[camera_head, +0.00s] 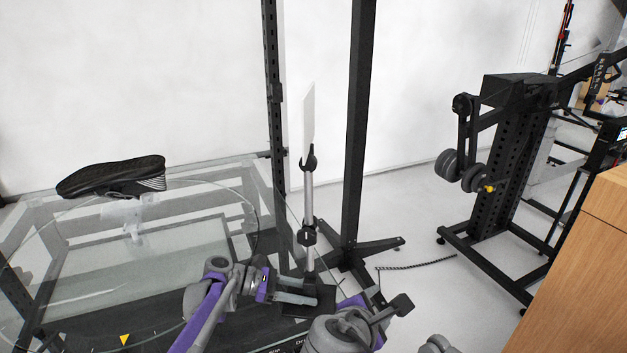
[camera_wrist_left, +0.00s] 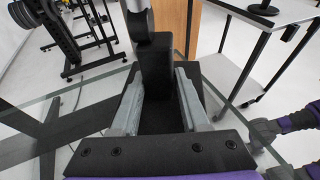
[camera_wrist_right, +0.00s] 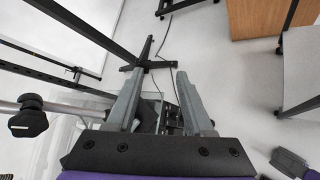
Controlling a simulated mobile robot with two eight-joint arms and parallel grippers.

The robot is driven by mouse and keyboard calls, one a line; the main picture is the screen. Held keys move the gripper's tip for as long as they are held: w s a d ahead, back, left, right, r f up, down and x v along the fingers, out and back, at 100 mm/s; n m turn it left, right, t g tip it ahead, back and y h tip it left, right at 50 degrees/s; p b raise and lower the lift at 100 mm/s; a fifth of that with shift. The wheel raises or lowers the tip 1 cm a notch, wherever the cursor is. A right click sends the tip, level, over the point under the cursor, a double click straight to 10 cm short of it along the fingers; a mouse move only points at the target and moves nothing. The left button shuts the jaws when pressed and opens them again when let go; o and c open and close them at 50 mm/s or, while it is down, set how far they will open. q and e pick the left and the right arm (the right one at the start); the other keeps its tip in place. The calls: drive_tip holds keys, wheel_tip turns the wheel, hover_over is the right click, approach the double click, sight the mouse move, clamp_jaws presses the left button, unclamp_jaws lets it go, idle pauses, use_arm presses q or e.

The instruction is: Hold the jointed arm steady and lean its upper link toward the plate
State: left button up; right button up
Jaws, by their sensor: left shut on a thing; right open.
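A black shoe (camera_head: 115,177) rests on a clear stand (camera_head: 132,215) above the plate. A black upright post (camera_head: 358,130) stands right behind the jointed arm. A weight machine (camera_head: 490,160) and a wooden cabinet (camera_head: 585,270) are on the right, with open floor between.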

drive_tip(key=w+a+r+n+t, duration=0.4)
drive_tip(key=a+r+n, duration=0.2)
drive_tip(key=a+r, duration=0.15)
drive_tip(key=n+t, duration=0.3)
drive_tip(key=n, duration=0.3)
approach(309, 197)
drive_tip(key=w+r, duration=0.2)
drive_tip(key=x, duration=1.2)
drive_tip(key=shift+y, duration=0.3)
drive_tip(key=shift+d+f, duration=0.1)
drive_tip(key=shift+f, duration=0.05)
drive_tip(key=shift+c, duration=0.3)
clamp_jaws()
